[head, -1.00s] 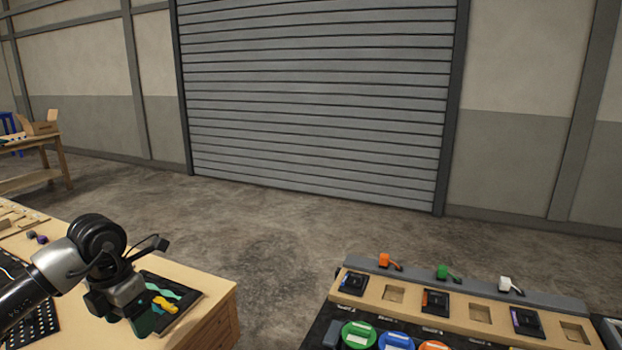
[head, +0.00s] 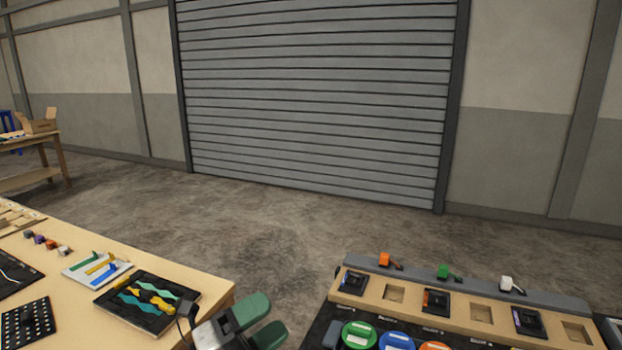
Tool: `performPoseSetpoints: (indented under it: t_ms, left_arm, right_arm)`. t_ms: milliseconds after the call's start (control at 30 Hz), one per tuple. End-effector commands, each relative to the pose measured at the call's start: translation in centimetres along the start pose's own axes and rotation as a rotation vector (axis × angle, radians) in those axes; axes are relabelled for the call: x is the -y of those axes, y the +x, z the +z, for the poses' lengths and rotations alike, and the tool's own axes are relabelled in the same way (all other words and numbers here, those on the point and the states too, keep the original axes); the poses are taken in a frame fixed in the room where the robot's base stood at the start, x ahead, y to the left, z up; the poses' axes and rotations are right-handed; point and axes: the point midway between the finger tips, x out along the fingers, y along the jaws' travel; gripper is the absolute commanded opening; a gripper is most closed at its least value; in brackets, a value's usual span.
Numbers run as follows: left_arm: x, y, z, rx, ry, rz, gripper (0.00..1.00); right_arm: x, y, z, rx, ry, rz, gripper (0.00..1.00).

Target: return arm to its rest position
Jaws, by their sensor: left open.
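My left gripper (head: 262,321) is at the bottom centre of the head view, with its green-padded fingers apart and nothing between them. It is over the gap between the wooden table (head: 190,275) on the left and the console (head: 315,338) on the right. The rest of my left arm is mostly below the frame. My right gripper is not in view.
A black tray (head: 110,297) with wavy coloured pieces and a white board (head: 74,272) with coloured bars lie on the table. The console carries green (head: 358,335) and blue (head: 396,341) round buttons and a wooden slotted strip (head: 458,310). Open floor lies beyond.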

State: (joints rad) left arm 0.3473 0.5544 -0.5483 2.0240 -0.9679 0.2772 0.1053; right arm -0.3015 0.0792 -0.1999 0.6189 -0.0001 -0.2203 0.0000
Motion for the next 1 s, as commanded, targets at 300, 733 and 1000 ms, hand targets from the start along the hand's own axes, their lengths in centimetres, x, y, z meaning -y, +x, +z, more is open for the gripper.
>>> performPoseSetpoints:
  t_ms: [300, 733, 1000]
  left_arm:
    - [-5.8, -11.8, 3.5, 0.977, -0.734, -0.074, 0.74]
    - [-14.4, -27.1, -8.2, 1.756, -1.367, 0.373, 0.74]
    - [-15.1, -31.2, -15.0, 1.952, -1.558, 0.627, 0.74]
  right_arm:
    - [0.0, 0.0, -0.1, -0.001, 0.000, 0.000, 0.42]
    - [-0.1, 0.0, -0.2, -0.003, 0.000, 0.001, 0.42]
    - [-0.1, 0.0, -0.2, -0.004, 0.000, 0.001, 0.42]
